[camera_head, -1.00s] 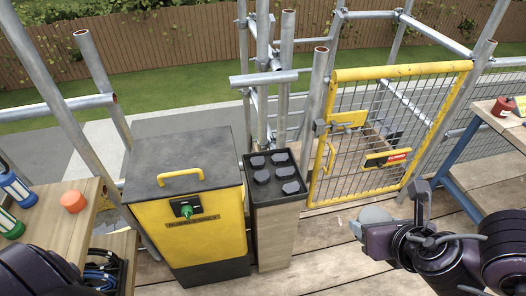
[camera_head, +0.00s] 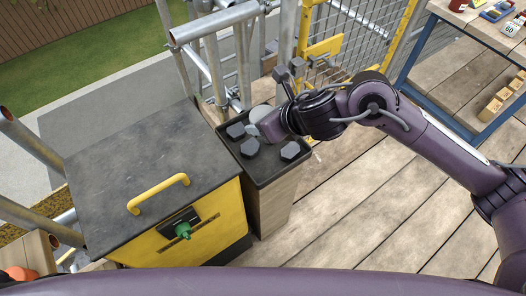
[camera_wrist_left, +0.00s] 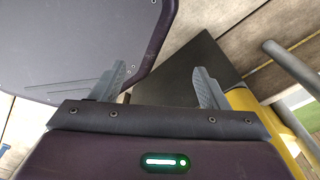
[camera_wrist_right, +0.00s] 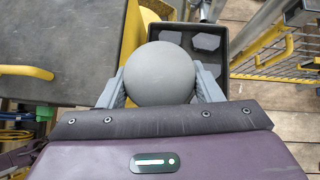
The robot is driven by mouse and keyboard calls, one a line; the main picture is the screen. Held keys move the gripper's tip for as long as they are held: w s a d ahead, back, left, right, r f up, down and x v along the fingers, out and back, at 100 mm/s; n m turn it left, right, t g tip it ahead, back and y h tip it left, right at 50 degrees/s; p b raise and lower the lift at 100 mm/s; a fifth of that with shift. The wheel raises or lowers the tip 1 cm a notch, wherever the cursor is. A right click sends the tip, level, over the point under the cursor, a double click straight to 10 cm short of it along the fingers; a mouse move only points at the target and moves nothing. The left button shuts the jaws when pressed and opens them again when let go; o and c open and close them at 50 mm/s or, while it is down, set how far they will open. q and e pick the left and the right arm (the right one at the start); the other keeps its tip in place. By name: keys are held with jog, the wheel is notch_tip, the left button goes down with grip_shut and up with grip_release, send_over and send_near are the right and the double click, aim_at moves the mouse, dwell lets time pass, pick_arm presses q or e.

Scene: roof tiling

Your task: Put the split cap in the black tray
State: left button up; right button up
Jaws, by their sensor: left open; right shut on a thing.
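The black tray (camera_head: 270,180) sits on top of a wooden post-like stand, with several dark grey hexagonal caps (camera_head: 290,150) in it. The cap also shows in the head view (camera_head: 260,113). No split is visible on its face. In the right wrist view the tray (camera_wrist_right: 232,68) lies just beyond the held cap, which hides part of it. My left gripper (camera_wrist_left: 161,88) is open and empty; it shows only in the left wrist view.
A yellow bin (camera_head: 205,222) with a dark lid and yellow handle stands left of the tray. Scaffold tubes (camera_head: 210,60) rise right behind the tray. A yellow mesh gate (camera_head: 350,45) and a blue-legged bench (camera_head: 450,50) are to the right. The plank floor in front is clear.

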notch_tip(320, 180, down, 14)
jog(key=shift+f+b, duration=0.1)
jog(key=shift+b, duration=0.55)
jog(key=shift+a+f, duration=0.1)
jog(key=shift+f, duration=2.65)
pick_arm(q)
jog(key=shift+w+a+f, duration=0.3)
jog(key=shift+a+f, duration=0.2)
jog(key=shift+f, duration=0.25)
jog(key=shift+f, duration=0.15)
pick_arm(e)
jog(key=o, duration=0.7)
jog(key=shift+f, duration=0.1)
